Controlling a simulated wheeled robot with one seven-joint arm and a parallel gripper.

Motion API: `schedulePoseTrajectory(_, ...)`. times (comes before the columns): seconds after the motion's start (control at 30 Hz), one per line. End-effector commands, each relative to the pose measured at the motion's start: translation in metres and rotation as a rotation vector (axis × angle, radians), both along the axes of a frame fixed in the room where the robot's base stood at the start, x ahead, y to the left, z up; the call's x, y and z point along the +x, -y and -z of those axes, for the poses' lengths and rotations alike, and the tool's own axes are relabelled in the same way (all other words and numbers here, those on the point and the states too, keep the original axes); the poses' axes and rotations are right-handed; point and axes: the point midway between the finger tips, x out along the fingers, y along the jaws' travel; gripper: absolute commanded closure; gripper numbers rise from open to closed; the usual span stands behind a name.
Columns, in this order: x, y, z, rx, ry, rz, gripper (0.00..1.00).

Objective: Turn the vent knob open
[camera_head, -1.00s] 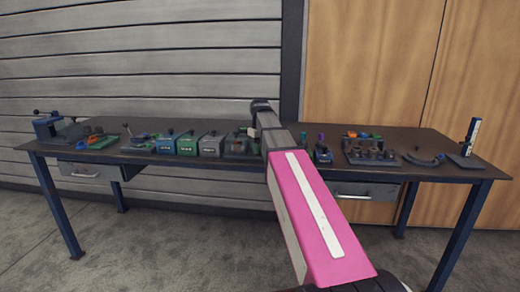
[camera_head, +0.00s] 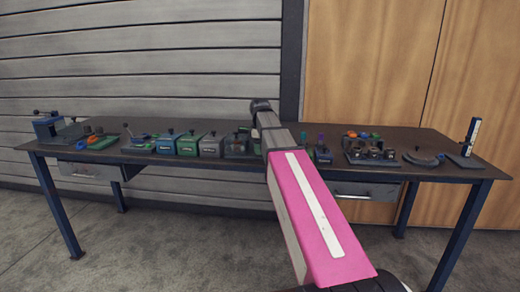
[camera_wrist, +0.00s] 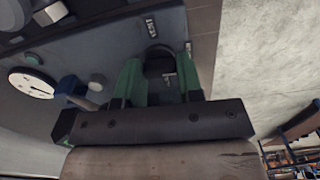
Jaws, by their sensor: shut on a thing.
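In the wrist view, a dark vent knob (camera_wrist: 160,66) sits on a blue-grey panel (camera_wrist: 108,38). My gripper (camera_wrist: 159,74) has its two green fingers on either side of the knob and is shut on it. Small pale labels with dark marks lie above and to the right of the knob; I cannot read them. How far the knob is turned is hard to tell. In the head view, my pink and grey arm reaches over the table and hides the gripper and the knob.
A round white dial gauge (camera_wrist: 33,82) and a blue fitting (camera_wrist: 70,86) are left of my gripper in the wrist view. In the head view, the long dark table (camera_head: 420,137) bears several small fixtures, including a green box (camera_head: 187,145). A tall upright piece (camera_head: 470,134) stands at the right end.

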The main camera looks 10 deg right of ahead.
Motion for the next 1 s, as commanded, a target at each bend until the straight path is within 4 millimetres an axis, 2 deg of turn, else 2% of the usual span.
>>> schedulePoseTrajectory(0.67,0.0002,0.0,-0.0003,0.0,0.001,-0.064,0.9)
schedulePoseTrajectory(0.7,0.0002,0.0,-0.0003,0.0,0.001,-0.064,0.59)
schedulePoseTrajectory(0.77,0.0002,0.0,-0.0002,0.0,0.001,-0.064,0.4)
schedulePoseTrajectory(1.0,0.0007,0.0001,-0.0003,0.0,0.001,-0.062,0.4)
